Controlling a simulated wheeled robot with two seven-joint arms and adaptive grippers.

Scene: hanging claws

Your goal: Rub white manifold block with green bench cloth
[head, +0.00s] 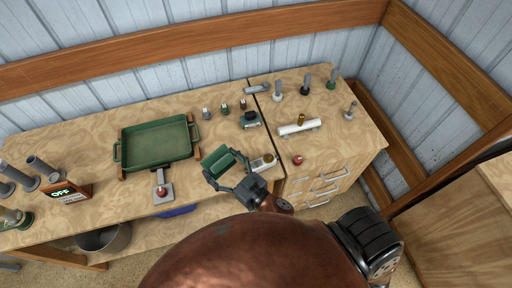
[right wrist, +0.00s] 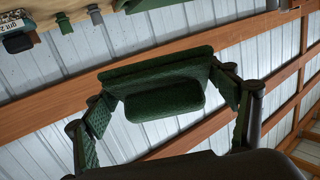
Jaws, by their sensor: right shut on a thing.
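The green bench cloth (head: 218,158) is in my right gripper (head: 226,168), above the front part of the bench. In the right wrist view the cloth (right wrist: 165,85) is a folded, textured green pad between the two fingers, and the gripper is shut on it. A long white piece with a brass fitting on top (head: 299,127), likely the white manifold block, lies on the right bench section. The cloth is apart from it, to its left. A smaller pale block with a brass round part (head: 263,163) sits just right of the gripper. My left gripper is not in view.
A green tray (head: 157,143) stands left of the gripper, with a grey lever base (head: 162,188) in front. Several small knobs and posts line the back. A red knob (head: 298,160) sits near the right front edge. Bare bench lies between the pale block and white piece.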

